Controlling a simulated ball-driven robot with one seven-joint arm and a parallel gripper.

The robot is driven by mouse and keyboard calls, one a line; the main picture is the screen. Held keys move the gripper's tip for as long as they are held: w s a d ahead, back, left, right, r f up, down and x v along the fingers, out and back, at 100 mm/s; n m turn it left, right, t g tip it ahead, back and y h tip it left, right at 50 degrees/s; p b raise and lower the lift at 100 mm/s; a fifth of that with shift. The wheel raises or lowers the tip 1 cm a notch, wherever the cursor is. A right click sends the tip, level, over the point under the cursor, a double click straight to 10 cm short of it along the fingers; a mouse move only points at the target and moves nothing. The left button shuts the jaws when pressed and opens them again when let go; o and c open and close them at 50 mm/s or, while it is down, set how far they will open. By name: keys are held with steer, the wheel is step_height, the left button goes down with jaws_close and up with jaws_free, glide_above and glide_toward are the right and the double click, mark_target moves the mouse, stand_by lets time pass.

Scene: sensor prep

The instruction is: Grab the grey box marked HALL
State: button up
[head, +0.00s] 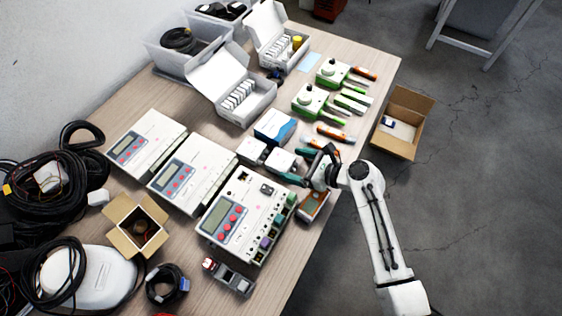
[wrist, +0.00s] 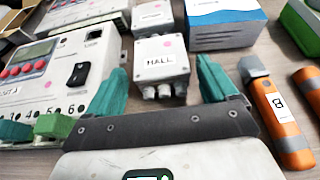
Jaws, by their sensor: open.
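The grey box marked HALL (wrist: 161,62) lies on the table in the middle of the wrist view, with a pink dot on its lid and cable glands on its near side. In the head view the HALL box (head: 281,162) is just left of my gripper (head: 302,167). In the wrist view my gripper (wrist: 161,56) is open, its teal fingers apart on the left and right of the box. I cannot tell whether they touch it. A second grey box (wrist: 152,17) sits just behind it, with its marking too small to read.
A white-and-blue box (wrist: 225,30) stands behind right. An orange-and-grey tool (wrist: 275,112) lies to the right. A panel device with red buttons (wrist: 50,72) is close on the left. An open cardboard box (head: 404,122) stands beyond the table's right edge.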

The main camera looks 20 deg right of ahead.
mark_target(286, 162)
steer(key=x, duration=0.5)
steer(key=shift+c, duration=0.2)
steer(key=c, duration=0.8)
